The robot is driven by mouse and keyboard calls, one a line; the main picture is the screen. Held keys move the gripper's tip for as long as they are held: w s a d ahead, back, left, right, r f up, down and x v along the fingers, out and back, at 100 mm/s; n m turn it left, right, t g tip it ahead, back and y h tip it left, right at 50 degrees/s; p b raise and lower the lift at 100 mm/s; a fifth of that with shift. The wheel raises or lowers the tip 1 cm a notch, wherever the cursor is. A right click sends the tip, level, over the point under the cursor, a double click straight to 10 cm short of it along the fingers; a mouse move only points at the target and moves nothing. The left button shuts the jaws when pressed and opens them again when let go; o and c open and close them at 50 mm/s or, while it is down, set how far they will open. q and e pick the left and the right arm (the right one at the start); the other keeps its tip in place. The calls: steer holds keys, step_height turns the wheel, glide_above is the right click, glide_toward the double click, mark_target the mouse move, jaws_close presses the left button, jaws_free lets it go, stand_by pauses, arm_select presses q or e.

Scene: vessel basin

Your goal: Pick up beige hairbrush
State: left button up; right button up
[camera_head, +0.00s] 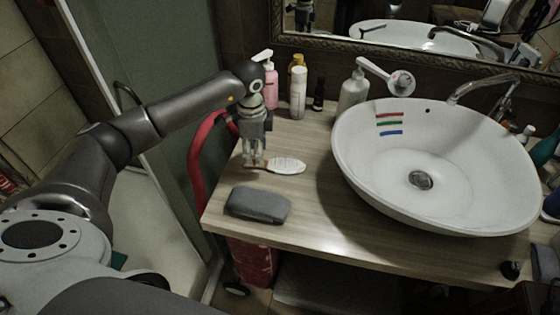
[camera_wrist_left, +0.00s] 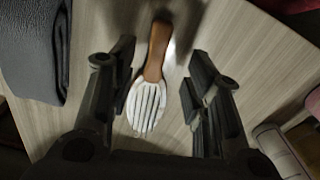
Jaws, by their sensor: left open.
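The beige hairbrush (camera_head: 287,166) lies on the wooden counter, its pale oval head to the right and its brown handle to the left, partly behind my left gripper (camera_head: 254,160). In the left wrist view, the hairbrush (camera_wrist_left: 148,98) lies between the spread fingers of my left gripper (camera_wrist_left: 155,85), with its handle pointing up in the picture. The left gripper is open, points down and holds nothing. I cannot tell whether its fingertips touch the counter. My right gripper is not in view.
A dark grey pouch (camera_head: 258,204) lies in front of the hairbrush. A white basin (camera_head: 360,185) stands to the right. Several bottles, including a pink one (camera_head: 270,88) and a white one (camera_head: 298,95), stand behind the gripper. A red curved tube (camera_head: 196,165) borders the counter's left edge.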

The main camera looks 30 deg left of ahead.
arm_select(q)
steer(key=shift+s+f, duration=0.25)
steer(key=shift+f, duration=0.9)
steer(key=shift+f+p, duration=0.3)
steer(key=shift+f, duration=0.15)
steer(key=shift+w, duration=0.1)
steer(key=shift+c, duration=1.3)
steer(key=c, duration=0.5)
steer(key=shift+c, duration=1.1)
jaws_close()
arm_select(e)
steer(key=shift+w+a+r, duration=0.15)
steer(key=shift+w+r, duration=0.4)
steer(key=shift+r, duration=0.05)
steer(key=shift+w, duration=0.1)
